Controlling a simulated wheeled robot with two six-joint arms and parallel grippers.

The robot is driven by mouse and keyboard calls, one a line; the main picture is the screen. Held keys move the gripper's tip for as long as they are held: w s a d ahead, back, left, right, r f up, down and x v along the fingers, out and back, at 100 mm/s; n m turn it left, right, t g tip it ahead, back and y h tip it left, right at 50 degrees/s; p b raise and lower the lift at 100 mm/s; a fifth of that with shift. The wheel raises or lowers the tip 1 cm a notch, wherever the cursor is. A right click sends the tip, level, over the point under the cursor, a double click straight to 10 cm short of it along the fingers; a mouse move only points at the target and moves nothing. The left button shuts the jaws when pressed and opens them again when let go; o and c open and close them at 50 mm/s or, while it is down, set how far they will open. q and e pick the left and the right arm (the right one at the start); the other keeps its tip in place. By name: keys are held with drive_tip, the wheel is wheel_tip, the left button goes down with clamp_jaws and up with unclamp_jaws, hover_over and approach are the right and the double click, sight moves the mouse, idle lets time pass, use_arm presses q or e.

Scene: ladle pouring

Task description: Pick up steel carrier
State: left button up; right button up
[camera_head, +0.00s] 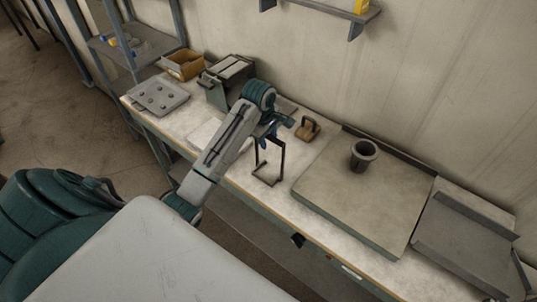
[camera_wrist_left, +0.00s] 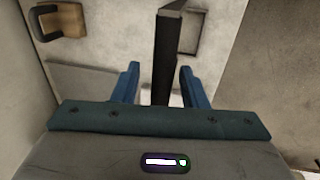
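The steel carrier (camera_head: 282,158) appears to be the dark, thin open frame standing upright near the front edge of the workbench. In the left wrist view its dark upright bar (camera_wrist_left: 167,65) runs between my blue fingers, and a thin rectangular frame shows beyond it. My left gripper (camera_head: 270,138) is at the carrier's upper part. In the left wrist view my left gripper (camera_wrist_left: 160,85) is open, with visible gaps on both sides of the bar. The arm hides part of the bench behind it. My right gripper is not in view.
A dark cup (camera_head: 363,160) stands on a wide slab (camera_head: 340,195) to the right. A tan block with a dark handle (camera_head: 307,128) sits behind the carrier. A metal box (camera_head: 228,88), knobbed plate (camera_head: 158,97) and cardboard box (camera_head: 184,65) are left. A grey tray (camera_head: 465,240) is far right.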

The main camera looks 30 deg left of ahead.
use_arm(q)
drive_tip(key=shift+s+d+r, duration=0.1)
drive_tip(key=shift+s+d, duration=0.05)
drive_tip(key=shift+s, duration=0.05)
drive_tip(key=shift+c, duration=0.5)
clamp_jaws()
idle(0.9)
